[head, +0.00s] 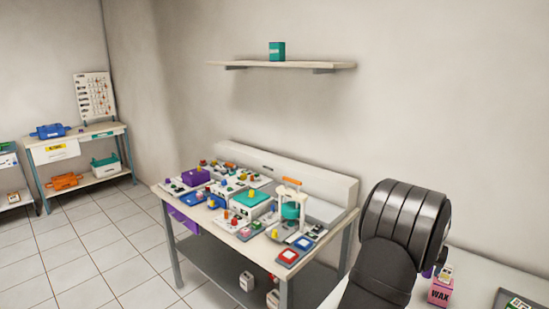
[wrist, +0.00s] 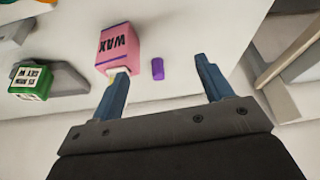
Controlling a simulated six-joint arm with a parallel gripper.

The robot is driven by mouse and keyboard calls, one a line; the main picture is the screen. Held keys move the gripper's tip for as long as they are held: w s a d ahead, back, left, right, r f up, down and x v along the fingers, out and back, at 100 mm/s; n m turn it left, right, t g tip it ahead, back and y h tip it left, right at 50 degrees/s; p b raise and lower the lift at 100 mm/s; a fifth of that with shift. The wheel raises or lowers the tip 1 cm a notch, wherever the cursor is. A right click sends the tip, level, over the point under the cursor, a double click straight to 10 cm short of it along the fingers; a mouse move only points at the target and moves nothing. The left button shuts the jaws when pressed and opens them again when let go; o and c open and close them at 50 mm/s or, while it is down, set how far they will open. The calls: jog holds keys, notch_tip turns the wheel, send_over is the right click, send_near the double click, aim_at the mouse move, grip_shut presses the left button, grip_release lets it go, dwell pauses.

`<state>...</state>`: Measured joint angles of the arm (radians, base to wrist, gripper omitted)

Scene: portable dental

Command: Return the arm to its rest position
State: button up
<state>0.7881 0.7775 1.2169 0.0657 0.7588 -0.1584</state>
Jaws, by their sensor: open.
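My gripper (wrist: 160,90) shows in the wrist view with its two blue-grey fingers wide apart and nothing held between them. A pink box marked WAX (wrist: 118,48) stands beyond the left finger, and a small purple piece (wrist: 158,69) lies on the white surface beyond the gap. In the head view my dark arm fills the lower right and the gripper itself is hidden. The WAX box (head: 440,288) shows just right of the arm there.
The white counter (head: 475,272) carries a green box (wrist: 30,82) on a grey holder. A workbench (head: 170,190) crowded with coloured parts stands left of my arm. A wall shelf (head: 285,65) holds a teal box (head: 277,51). The tiled floor (head: 95,250) at left is clear.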

jog(key=shift+w+a+f, duration=0.35)
jog(key=shift+w+f, duration=0.2)
jog(key=shift+w, duration=0.3)
jog(key=shift+w+a+f, duration=0.35)
jog(key=shift+w+f, duration=0.15)
jog(key=shift+w, duration=0.3)
jog(key=shift+o, duration=0.2)
